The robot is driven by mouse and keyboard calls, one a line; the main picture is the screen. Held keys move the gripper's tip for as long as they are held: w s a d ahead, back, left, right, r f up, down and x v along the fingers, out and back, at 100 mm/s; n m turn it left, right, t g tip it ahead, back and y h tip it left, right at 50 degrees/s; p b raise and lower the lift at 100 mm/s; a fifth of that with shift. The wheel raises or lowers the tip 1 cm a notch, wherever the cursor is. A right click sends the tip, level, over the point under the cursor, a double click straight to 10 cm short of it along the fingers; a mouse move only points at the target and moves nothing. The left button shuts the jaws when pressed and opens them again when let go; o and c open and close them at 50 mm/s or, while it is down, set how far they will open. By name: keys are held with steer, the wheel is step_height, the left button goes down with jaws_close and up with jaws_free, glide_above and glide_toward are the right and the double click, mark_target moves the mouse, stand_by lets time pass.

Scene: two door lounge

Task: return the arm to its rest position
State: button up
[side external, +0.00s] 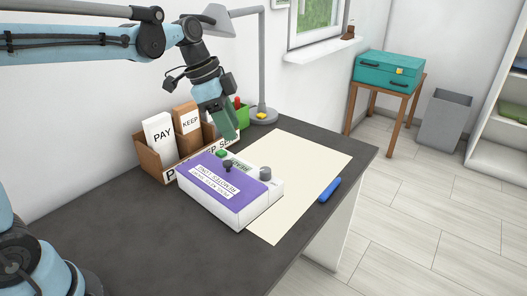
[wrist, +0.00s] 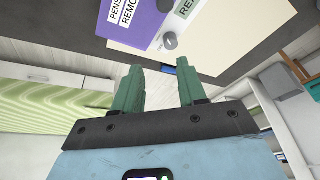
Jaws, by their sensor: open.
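My gripper (side external: 229,128) hangs from my blue arm above the back of the desk, with its green fingers pointing down. In the wrist view my gripper (wrist: 158,85) shows two green fingers apart with nothing between them. A white box with a purple top (side external: 219,182) stands on the dark desk below and in front of the gripper. It carries a small dark stick, a green button and a grey knob. The same box shows in the wrist view (wrist: 138,22). From the side, I cannot tell the exact gap between my fingers and the box.
A brown sorter (side external: 151,165) with PAY and KEEP cards and a green cup (side external: 242,117) stand close behind the box. A grey lamp (side external: 263,70) rises behind my gripper. A cream sheet (side external: 310,160) and blue pen (side external: 330,190) lie right. The front left desk (side external: 130,220) is clear.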

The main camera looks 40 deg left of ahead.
steer(key=s+a+f+n+t+y, duration=0.1)
steer(key=s+f+n+t, duration=0.3)
steer(key=s+n, duration=0.6)
steer(key=s+f+y, duration=0.1)
steer(key=s, duration=0.2)
steer(key=shift+s+n+t+y, duration=0.15)
steer(key=shift+n+t+y, duration=0.15)
steer(key=shift+n+y, duration=0.1)
steer(key=shift+c, duration=0.5)
